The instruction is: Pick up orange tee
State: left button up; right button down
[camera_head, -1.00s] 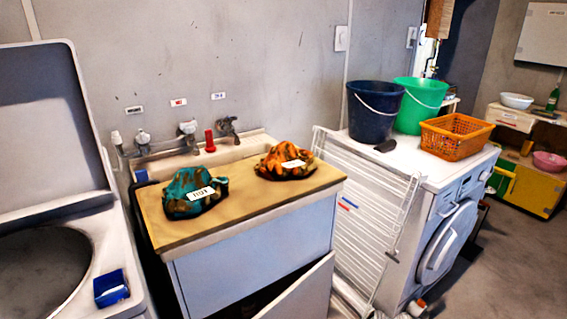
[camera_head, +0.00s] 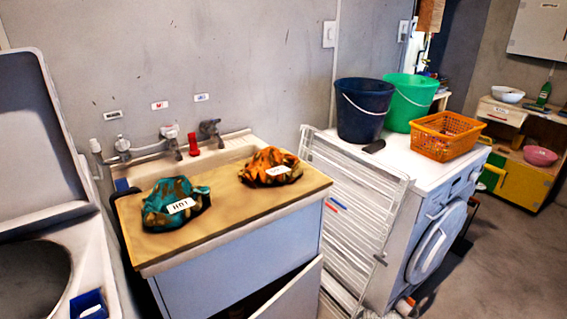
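The orange tee (camera_head: 271,164) is a crumpled orange and dark patterned bundle with a white label. It lies on the right part of the wooden counter (camera_head: 226,208), beside the sink. A crumpled teal and brown patterned garment (camera_head: 174,203) with a white label lies to its left, apart from it. Neither of my grippers shows in the head view.
A sink (camera_head: 215,157) with taps is behind the counter. A folded white drying rack (camera_head: 350,205) leans between the counter and the white washer (camera_head: 398,160). The washer bears two buckets (camera_head: 361,112) and an orange basket (camera_head: 446,137). A top-loading machine (camera_head: 95,258) stands open at left.

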aim_at(267, 165)
jog(key=i+l+z, duration=0.2)
jog(key=i, duration=0.25)
jog(key=i+l+z, duration=0.15)
jog(key=i+l, duration=0.15)
jog(key=i, duration=0.15)
